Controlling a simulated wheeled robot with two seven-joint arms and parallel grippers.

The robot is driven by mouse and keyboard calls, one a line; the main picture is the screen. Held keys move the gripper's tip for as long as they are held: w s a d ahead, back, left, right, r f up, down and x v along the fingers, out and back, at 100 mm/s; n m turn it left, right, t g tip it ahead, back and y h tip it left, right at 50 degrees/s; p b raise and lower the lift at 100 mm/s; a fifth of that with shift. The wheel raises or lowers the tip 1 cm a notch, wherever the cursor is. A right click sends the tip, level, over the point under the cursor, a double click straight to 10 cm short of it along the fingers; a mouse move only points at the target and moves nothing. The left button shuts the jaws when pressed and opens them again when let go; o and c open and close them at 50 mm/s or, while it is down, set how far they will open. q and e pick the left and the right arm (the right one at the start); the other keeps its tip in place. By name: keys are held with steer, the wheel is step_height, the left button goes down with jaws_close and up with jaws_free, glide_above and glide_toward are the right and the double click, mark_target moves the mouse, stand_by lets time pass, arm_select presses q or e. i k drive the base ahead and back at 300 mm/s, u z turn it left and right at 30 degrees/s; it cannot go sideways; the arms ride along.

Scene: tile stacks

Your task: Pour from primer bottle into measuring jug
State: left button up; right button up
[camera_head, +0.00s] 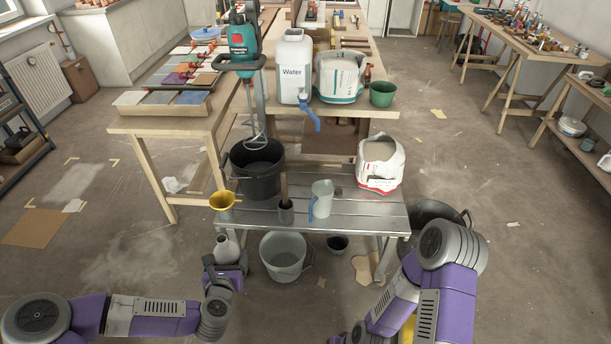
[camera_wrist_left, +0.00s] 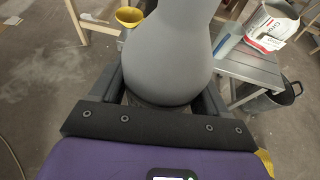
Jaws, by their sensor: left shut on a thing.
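The primer bottle (camera_head: 228,248) is grey with a rounded body and a narrower neck. My left gripper (camera_head: 226,266) is shut on it in front of the metal bench's left end, with the bottle roughly upright. In the left wrist view the bottle (camera_wrist_left: 170,52) fills the space between the fingers, and its top is cut off. The measuring jug (camera_head: 323,196) is pale with a blue handle and stands upright on the bench, to the right of and beyond the bottle. It also shows in the left wrist view (camera_wrist_left: 227,40). My right gripper is out of view.
The metal bench (camera_head: 358,218) also carries a black bucket (camera_head: 257,180), a yellow funnel (camera_head: 222,200) at its left edge, a dark holder (camera_head: 286,213) with a stick beside the jug, and a torn white bag (camera_head: 380,167). A grey bucket (camera_head: 284,262) stands below its front edge.

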mark_target(322, 191)
steer(key=z, duration=0.35)
steer(key=i, duration=1.35)
steer(key=z, duration=0.75)
